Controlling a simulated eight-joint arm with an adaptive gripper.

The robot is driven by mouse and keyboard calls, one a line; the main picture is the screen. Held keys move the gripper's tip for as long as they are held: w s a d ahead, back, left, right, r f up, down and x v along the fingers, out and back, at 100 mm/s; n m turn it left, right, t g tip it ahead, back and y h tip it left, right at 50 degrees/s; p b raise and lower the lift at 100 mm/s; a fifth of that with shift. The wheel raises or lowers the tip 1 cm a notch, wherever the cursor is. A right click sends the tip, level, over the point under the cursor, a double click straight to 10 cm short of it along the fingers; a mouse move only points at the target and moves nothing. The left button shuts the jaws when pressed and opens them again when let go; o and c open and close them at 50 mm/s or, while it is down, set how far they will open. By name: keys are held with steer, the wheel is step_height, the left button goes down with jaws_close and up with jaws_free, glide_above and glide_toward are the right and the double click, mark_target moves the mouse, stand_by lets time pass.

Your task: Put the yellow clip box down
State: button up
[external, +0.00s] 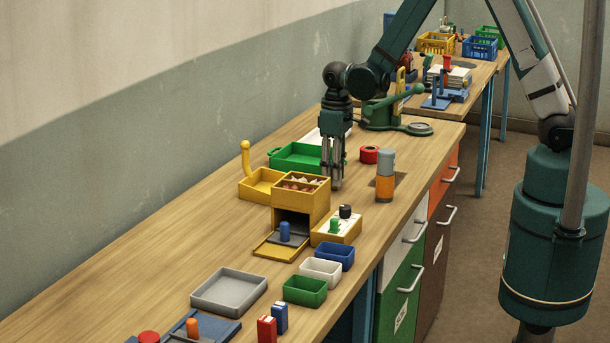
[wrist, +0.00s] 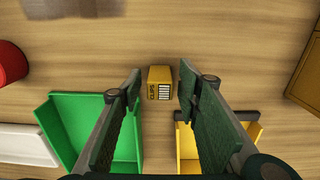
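The yellow clip box (wrist: 160,82), a small box with dark lettering and a striped label, lies between and beyond my fingertips in the wrist view. It appears to rest on the wooden table. My gripper (wrist: 160,84) is open, with a gap on each side of the box. In the external view my gripper (external: 333,184) points straight down, low over the table, just behind the yellow drawer unit (external: 316,204). I cannot make out the clip box there; it seems hidden by the fingers or the unit.
A green tray (wrist: 66,108) and a yellow tray (wrist: 188,155) flank the fingers in the wrist view. A red roll (external: 369,155) and a grey-orange cylinder (external: 385,187) stand to the right in the external view. Bare wood surrounds the clip box.

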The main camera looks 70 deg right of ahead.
step_height(320, 180, up, 12)
stand_by(0.9)
stand_by(0.4)
steer(key=shift+r, duration=0.1)
steer(key=s+a+r+t, duration=0.3)
steer(key=s+a+r, duration=0.1)
steer(key=s+r, duration=0.95)
steer(key=s+a+r+t, duration=0.1)
steer(key=s+r+t, duration=0.1)
steer(key=s, duration=0.4)
steer(key=s+a+r+t, duration=0.2)
steer(key=s+r, duration=0.1)
steer(key=s, duration=0.3)
steer(key=shift+a+r, duration=0.2)
steer(key=shift+a, duration=0.05)
steer(key=shift+s, duration=0.1)
stand_by(0.3)
